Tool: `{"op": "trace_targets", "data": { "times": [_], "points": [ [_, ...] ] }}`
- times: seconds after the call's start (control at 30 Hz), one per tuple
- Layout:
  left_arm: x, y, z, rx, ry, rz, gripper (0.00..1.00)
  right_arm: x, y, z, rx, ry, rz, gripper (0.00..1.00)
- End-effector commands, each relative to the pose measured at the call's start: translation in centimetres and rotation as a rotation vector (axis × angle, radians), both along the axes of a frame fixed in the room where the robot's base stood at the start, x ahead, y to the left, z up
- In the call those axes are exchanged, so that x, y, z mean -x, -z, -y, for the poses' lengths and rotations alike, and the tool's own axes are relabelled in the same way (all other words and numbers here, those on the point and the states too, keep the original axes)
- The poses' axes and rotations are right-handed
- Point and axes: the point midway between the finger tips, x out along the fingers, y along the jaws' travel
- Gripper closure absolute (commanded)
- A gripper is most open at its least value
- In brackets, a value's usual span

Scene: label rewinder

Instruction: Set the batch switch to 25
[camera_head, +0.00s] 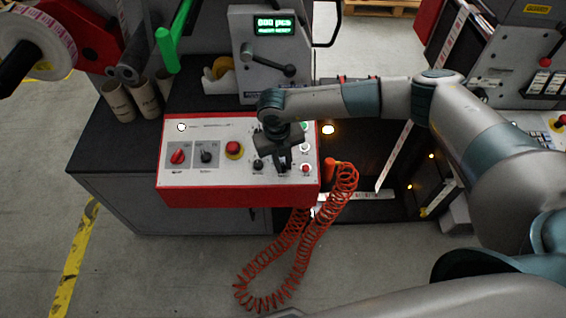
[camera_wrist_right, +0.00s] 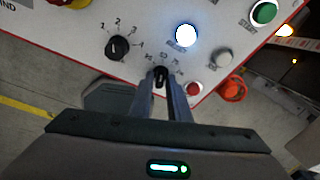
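The batch switch (camera_wrist_right: 160,75) is a small black rotary knob near the front edge of the white control panel (camera_head: 215,140). Small numbers run around it; the pointer's setting is hidden by my fingers. My right gripper (camera_wrist_right: 161,78) comes down over the panel, its two narrow fingertips closed in on either side of the knob, apparently gripping it. In the head view, my right gripper (camera_head: 281,163) covers most of the switch. A similar black knob (camera_wrist_right: 117,47) marked 1, 2, 3 sits to its left. My left gripper is out of view.
Close to the fingers are a lit white reset button (camera_wrist_right: 186,36), a grey button (camera_wrist_right: 223,58) and a red button (camera_wrist_right: 193,89). A red emergency stop (camera_head: 234,149) lies left. A coiled red hose (camera_head: 300,245) hangs in front. A green display (camera_head: 273,25) stands behind.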

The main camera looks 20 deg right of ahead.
Motion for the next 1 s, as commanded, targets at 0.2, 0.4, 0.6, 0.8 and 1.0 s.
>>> {"op": "trace_targets", "data": {
  "times": [0.2,0.4,0.6,0.8,1.0],
  "points": [
    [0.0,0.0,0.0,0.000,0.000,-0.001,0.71,0.1,0.2,0.1,0.001,0.000,-0.001,1.00],
    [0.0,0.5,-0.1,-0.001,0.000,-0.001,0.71,0.1,0.4,0.0,0.005,-0.018,-0.003,1.00],
    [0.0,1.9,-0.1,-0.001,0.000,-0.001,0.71,0.1,0.6,0.0,0.022,-0.078,-0.008,1.00],
    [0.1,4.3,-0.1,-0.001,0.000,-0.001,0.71,0.1,1.0,-0.1,0.053,-0.197,-0.017,1.00],
    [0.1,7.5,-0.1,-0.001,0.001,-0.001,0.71,0.2,1.2,-0.1,0.096,-0.357,-0.030,1.00]
  ]
}}
